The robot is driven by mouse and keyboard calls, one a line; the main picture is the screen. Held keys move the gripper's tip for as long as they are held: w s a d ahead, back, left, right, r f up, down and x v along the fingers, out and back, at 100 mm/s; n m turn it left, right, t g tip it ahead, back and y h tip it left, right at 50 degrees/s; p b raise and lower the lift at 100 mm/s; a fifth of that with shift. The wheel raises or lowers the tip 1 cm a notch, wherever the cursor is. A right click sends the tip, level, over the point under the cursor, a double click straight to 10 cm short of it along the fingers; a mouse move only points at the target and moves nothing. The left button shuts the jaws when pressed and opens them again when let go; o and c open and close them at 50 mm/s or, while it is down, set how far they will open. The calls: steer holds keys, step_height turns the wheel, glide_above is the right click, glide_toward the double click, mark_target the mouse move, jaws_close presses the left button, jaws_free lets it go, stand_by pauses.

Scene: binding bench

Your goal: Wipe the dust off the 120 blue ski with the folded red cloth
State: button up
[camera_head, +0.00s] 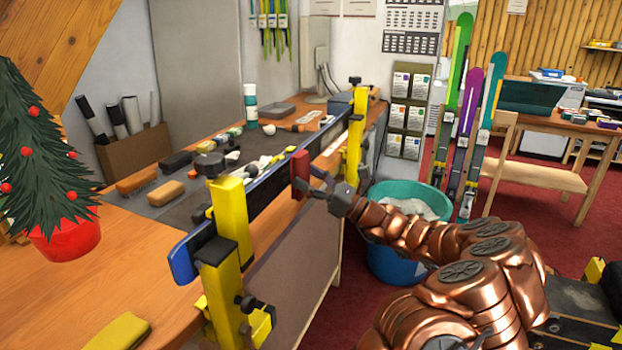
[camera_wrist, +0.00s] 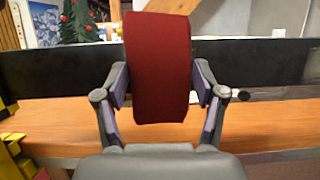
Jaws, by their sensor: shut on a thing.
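The ski (camera_head: 265,205) is clamped on its edge in yellow vises along the bench's front. Its near tip (camera_head: 184,261) is blue, and the side facing me is dark. The folded red cloth (camera_head: 300,172) is in my gripper (camera_head: 312,190), beside the ski's middle stretch. In the wrist view, the red cloth (camera_wrist: 158,70) stands upright between both fingers of my gripper (camera_wrist: 160,88). The dark ski face (camera_wrist: 255,64) runs across behind the cloth. I cannot tell whether the cloth touches it, and no dust is clearly visible.
Yellow vises (camera_head: 228,285) (camera_head: 354,150) hold the ski at both ends. A teal and blue bin (camera_head: 392,262) stands on the red floor beside my arm. Brushes, blocks and a bottle (camera_head: 250,105) lie or stand on the bench (camera_head: 60,310). Upright skis (camera_head: 468,130) stand behind.

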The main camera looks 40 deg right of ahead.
mark_target(313, 147)
steer(key=shift+w+a, duration=0.55)
steer(key=shift+w, duration=0.3)
stand_by(0.8)
steer(key=shift+d+p, duration=0.1)
steer(key=shift+p, duration=0.2)
steer(key=shift+w+d+r+p, duration=0.15)
steer(key=shift+w+d+p, duration=0.25)
steer(key=shift+d+p, duration=0.3)
steer(key=shift+w+d+p, duration=0.5)
steer(key=shift+d+p, duration=0.15)
steer(key=shift+d, duration=0.25)
steer(key=shift+w+d+p, duration=0.1)
steer(key=shift+w+d, duration=0.9)
steer(key=shift+d, duration=0.55)
steer(key=shift+w+d+p, duration=0.1)
steer(key=shift+w+d, duration=0.85)
steer(key=shift+d, duration=0.65)
steer(key=shift+w+d+p, duration=0.1)
steer(key=shift+w+d, duration=0.9)
steer(key=shift+d, duration=0.55)
